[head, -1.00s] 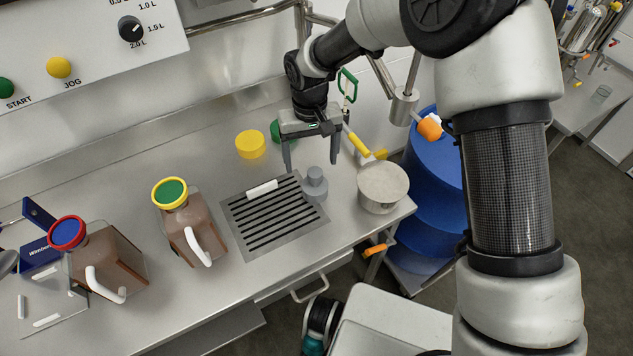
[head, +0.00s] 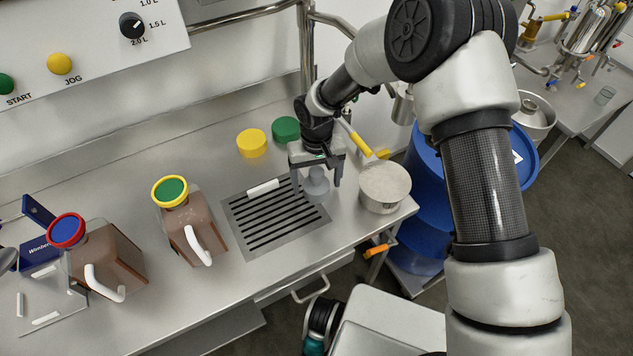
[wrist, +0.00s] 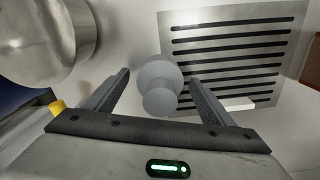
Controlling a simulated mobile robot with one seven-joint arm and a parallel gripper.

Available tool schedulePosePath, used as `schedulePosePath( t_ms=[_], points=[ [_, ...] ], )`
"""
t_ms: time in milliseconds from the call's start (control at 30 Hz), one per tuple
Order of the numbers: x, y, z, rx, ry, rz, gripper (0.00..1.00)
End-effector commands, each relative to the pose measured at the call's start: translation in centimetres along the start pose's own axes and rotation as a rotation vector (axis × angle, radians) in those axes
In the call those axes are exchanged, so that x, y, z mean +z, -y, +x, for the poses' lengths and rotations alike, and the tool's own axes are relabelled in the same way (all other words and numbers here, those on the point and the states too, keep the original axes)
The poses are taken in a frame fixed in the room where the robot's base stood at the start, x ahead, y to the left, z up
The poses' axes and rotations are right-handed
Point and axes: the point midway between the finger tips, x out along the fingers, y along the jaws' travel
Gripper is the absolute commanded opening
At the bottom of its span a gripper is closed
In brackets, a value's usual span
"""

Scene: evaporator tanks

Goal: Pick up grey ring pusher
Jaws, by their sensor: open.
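The grey ring pusher (head: 317,186) stands upright at the right edge of the slotted drain grate. My gripper (head: 317,184) is open above it, pointing down, with one finger on each side of the pusher's upper part in the head view. In the wrist view the pusher (wrist: 160,84) shows as a round knob over a wider round base. It lies between the two spread fingers (wrist: 160,85), nearer their tips, and I see no finger touching it. The lower part of the pusher is partly hidden in the wrist view.
A metal pot (head: 384,188) stands close to the right of the pusher. The slotted grate (head: 240,232) with a white bar (head: 263,188) lies to the left. Yellow (head: 251,144) and green (head: 286,130) lids lie behind. Brown jugs (head: 192,228) stand further left.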

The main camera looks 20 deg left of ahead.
Motion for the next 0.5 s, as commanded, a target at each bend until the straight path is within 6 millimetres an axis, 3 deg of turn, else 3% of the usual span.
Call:
schedulePosePath(
  t_ms=[67,300,500],
  points=[
    [-0.01,0.0,-0.03,0.0,0.0,0.0,0.72],
    [-0.01,0.01,-0.05,0.0,0.0,0.0,0.32],
    [-0.04,0.01,-0.12,0.0,-0.001,0.0,0.31]
  ],
)
